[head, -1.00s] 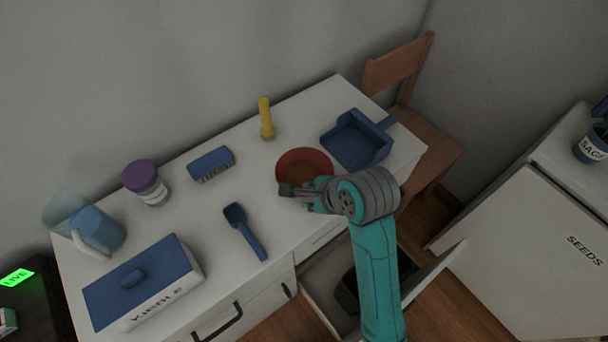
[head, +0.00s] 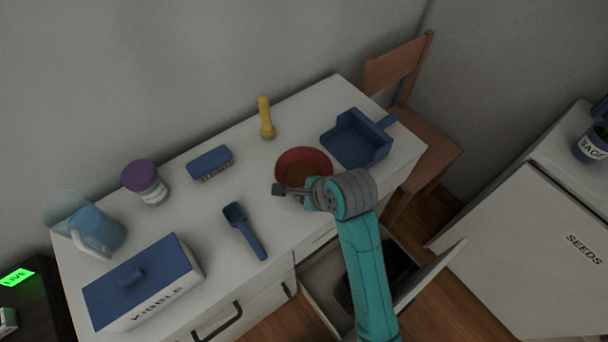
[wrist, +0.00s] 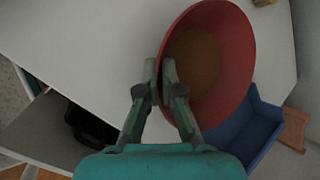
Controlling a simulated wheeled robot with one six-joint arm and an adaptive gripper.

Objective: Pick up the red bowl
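The red bowl (head: 312,156) stands upright on the white table, with a brownish inside. In the wrist view the bowl (wrist: 235,60) fills the upper right. My gripper (wrist: 160,66) is at the bowl's near rim, its two fingers close together with the thin rim between them. One finger is outside the wall and the other is on the inner side. In the head view my gripper (head: 290,190) covers the bowl's front edge, and its fingertips are hard to make out. The bowl shows no clear lift off the table.
A blue dustpan (head: 357,140) lies close to the right of the bowl. A blue scoop (head: 245,230) and a brush (head: 210,162) lie to the left. An open drawer (head: 325,285) is below the table's front edge.

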